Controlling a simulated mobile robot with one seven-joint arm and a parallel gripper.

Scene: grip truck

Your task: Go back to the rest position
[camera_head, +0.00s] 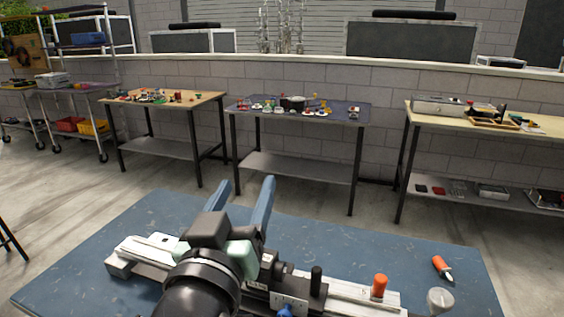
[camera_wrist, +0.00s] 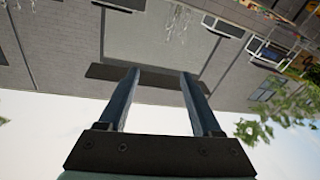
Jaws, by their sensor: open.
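My gripper (camera_head: 243,192) is raised above the blue table in the head view, its two blue fingers apart and pointing away from me. In the wrist view my gripper (camera_wrist: 157,75) is open, with nothing between the fingers. That view looks outward at a wall and pale sky, tipped over, with no table objects near the fingers. My arm hides the middle of the table in the head view.
The blue table (camera_head: 95,250) bears a long grey and white rail device (camera_head: 340,288), partly hidden by my arm. An orange-capped bottle (camera_head: 442,268) lies at its right. Three workbenches, including a middle bench (camera_head: 290,165), stand along the grey wall.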

